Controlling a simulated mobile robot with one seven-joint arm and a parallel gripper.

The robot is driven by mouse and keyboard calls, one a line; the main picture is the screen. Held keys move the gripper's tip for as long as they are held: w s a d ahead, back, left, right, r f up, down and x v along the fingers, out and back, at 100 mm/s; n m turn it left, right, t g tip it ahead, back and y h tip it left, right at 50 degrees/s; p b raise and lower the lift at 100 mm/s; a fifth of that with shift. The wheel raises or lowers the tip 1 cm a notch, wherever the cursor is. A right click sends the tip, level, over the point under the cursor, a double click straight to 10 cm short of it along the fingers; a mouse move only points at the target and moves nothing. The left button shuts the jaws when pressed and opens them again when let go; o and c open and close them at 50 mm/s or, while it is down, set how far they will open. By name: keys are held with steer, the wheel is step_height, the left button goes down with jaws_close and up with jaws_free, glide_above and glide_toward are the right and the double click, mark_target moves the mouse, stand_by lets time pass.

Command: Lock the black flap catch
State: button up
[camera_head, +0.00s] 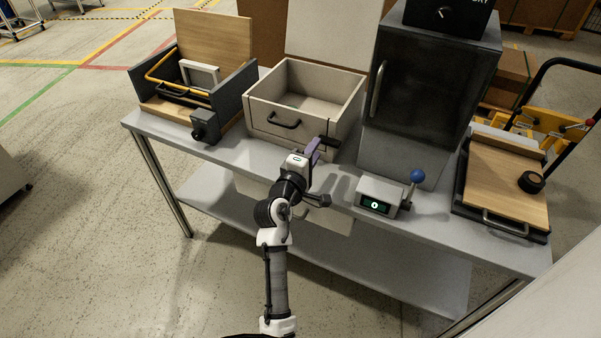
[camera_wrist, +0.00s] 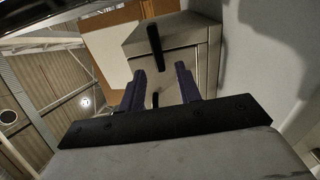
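A small black piece, apparently the flap catch (camera_head: 331,142), is at the box's right front corner. My gripper (camera_head: 314,150) with purple fingers is at that corner. In the wrist view, my gripper (camera_wrist: 161,88) is open, with a gap between its fingers. A short black piece (camera_wrist: 155,100) shows in that gap, apart from both fingers. Whether the catch is locked cannot be told.
Left of it is a dark box (camera_head: 232,98) with a yellow handle. To the right are a dark cabinet (camera_head: 425,90), a small grey unit with a blue-knobbed lever (camera_head: 415,178) and a wooden-topped box (camera_head: 505,185). The bench front edge lies under my arm.

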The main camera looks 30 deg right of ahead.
steer(key=b+v, duration=0.2)
steer(key=v, duration=0.8)
